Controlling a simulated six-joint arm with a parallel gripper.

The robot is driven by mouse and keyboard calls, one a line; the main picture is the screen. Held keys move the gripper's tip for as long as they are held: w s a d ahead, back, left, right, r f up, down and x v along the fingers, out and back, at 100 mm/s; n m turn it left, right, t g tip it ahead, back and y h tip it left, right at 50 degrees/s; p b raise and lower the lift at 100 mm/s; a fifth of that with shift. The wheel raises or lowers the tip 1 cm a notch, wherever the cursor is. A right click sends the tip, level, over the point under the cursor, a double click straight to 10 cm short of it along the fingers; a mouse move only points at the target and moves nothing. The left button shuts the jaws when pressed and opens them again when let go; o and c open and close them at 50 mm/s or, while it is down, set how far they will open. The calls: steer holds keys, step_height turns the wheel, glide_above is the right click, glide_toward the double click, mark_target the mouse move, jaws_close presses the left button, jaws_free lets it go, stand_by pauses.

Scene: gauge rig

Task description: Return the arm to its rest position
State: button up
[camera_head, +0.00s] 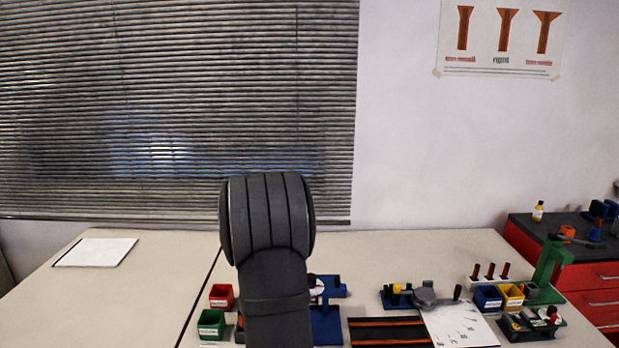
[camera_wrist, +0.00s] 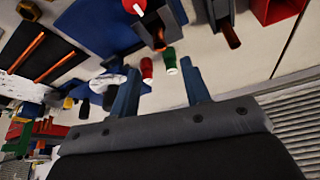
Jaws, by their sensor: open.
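My gripper (camera_wrist: 159,68) shows in the wrist view with its two blue-grey fingers spread apart. It is open, and nothing is clasped between the fingers. A red-capped piece (camera_wrist: 146,70) and a green-capped piece (camera_wrist: 170,60) show beyond the fingertips; I cannot tell how far off they are. In the head view my dark arm stands upright in front of the table's middle. It hides my gripper and part of the blue fixture (camera_head: 326,322) behind it.
A red bin (camera_head: 221,297) and a green bin (camera_head: 211,324) stand left of my arm. Right are a black tray with copper rods (camera_head: 390,332), a gauge sheet (camera_head: 460,325), blue bin (camera_head: 487,298), yellow bin (camera_head: 511,296) and green stand (camera_head: 550,268). The left table holds only paper (camera_head: 96,252).

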steer(key=d+v, duration=0.1)
steer(key=v, duration=0.8)
steer(key=shift+s+d+f+n+y, duration=0.45)
steer(key=shift+f+n, duration=0.9)
steer(key=shift+f, duration=1.6)
steer(key=shift+s+d+f+n+y, duration=0.5)
steer(key=shift+f+n, duration=0.8)
steer(key=shift+f, duration=1.65)
steer(key=shift+s+d+f+n+y, duration=0.45)
steer(key=shift+f+n, duration=0.9)
steer(key=shift+f, duration=1.65)
steer(key=shift+w+d, duration=0.15)
